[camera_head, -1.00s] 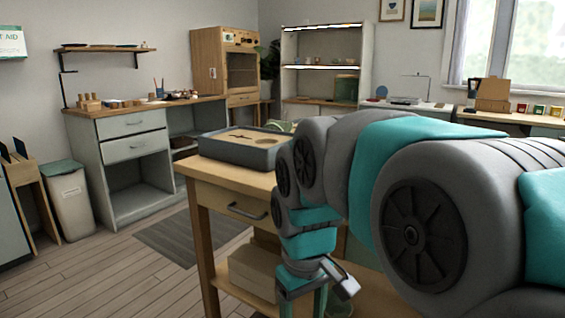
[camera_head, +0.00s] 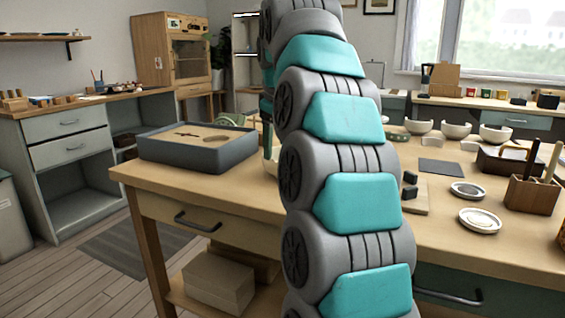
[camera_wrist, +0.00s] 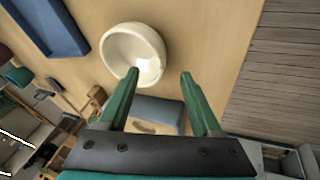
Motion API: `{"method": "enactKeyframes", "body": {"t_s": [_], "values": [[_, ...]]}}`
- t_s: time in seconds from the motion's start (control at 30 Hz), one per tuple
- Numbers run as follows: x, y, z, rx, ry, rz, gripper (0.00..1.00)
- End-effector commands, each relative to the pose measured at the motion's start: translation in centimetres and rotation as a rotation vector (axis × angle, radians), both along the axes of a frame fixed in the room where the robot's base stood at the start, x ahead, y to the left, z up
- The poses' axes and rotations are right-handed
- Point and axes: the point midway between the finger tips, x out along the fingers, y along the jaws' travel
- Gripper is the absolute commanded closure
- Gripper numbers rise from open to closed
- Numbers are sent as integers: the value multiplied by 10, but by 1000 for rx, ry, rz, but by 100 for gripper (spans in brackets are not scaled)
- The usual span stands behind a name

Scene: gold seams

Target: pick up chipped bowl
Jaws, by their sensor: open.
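A cream-white bowl (camera_wrist: 133,52) sits on the wooden table in the wrist view, its hollow facing the camera. I cannot make out a clear chip on its rim. My gripper (camera_wrist: 160,74) is open, with two green fingers and nothing between them; the left fingertip overlaps the bowl's lower rim in the picture, and I cannot tell whether it touches. Several white bowls, including one at the right (camera_head: 495,135), stand farther back.
A grey tray with sand (camera_head: 197,155) stands on the table (camera_head: 250,197) at the left. At the right are a dark flat pad (camera_head: 441,168), small round dishes (camera_head: 480,221) and a wooden holder (camera_head: 532,194) with upright tools. The floor (camera_wrist: 285,70) is beyond the table edge.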

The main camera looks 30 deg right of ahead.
Motion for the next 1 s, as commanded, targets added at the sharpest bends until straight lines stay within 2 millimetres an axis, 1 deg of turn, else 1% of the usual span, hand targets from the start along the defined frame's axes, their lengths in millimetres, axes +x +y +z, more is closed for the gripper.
{"method": "enactKeyframes", "body": {"t_s": [0.07,0.3,0.47,0.8,1.0], "values": [[2,-2,-1,-3,-4,-1,34],[10,-5,-19,-2,-2,2,34],[14,-5,-26,-3,-4,2,34],[33,-7,-66,-2,0,2,34],[35,-8,-68,-2,-4,1,34]]}}
